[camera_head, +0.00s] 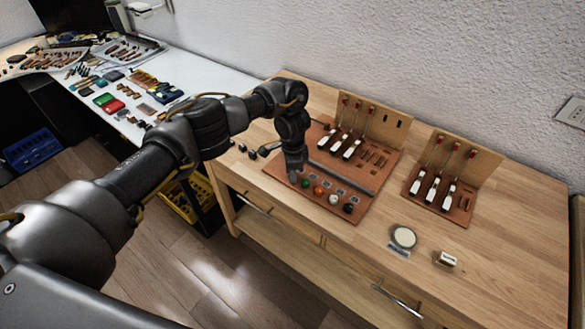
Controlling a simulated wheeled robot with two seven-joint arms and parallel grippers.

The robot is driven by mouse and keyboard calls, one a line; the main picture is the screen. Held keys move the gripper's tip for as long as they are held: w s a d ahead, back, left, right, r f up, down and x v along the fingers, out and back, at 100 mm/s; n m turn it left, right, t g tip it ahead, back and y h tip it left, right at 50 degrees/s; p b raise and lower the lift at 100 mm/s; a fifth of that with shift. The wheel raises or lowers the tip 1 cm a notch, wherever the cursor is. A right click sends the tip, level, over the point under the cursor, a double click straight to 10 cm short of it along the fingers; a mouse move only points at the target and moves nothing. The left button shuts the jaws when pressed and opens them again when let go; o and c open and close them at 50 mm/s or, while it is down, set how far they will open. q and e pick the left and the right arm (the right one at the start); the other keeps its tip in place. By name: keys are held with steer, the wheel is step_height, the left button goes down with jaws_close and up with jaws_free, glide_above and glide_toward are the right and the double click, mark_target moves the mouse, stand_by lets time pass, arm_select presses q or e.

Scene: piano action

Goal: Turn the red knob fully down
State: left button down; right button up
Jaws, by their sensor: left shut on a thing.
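A reddish-brown board (373,196) on the wooden bench carries a row of small round knobs along its front edge. A green knob (305,183), an orange-red knob (319,191), a white knob (333,199) and a black knob (348,208) show. My left gripper (294,178) points down at the left end of this row, just left of the green knob. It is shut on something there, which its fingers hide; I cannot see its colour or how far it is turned. My right gripper is not in view.
Upright wooden panels with white-handled levers stand on this board and on a second board (457,213) to the right. A round white disc (403,237) and a small white block (447,258) lie on the bench's front right. A white table (189,75) at the left holds many parts.

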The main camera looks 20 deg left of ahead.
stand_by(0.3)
arm_select(q)
steer(key=c, duration=1.2)
jaws_free()
steer(key=shift+w+r+p, duration=0.1)
steer(key=shift+r+p, duration=0.2)
steer(key=shift+r, duration=0.25)
step_height(320, 180, up, 10)
steer(key=p, duration=0.2)
steer(key=shift+a+f, duration=0.1)
steer(key=shift+f, duration=0.05)
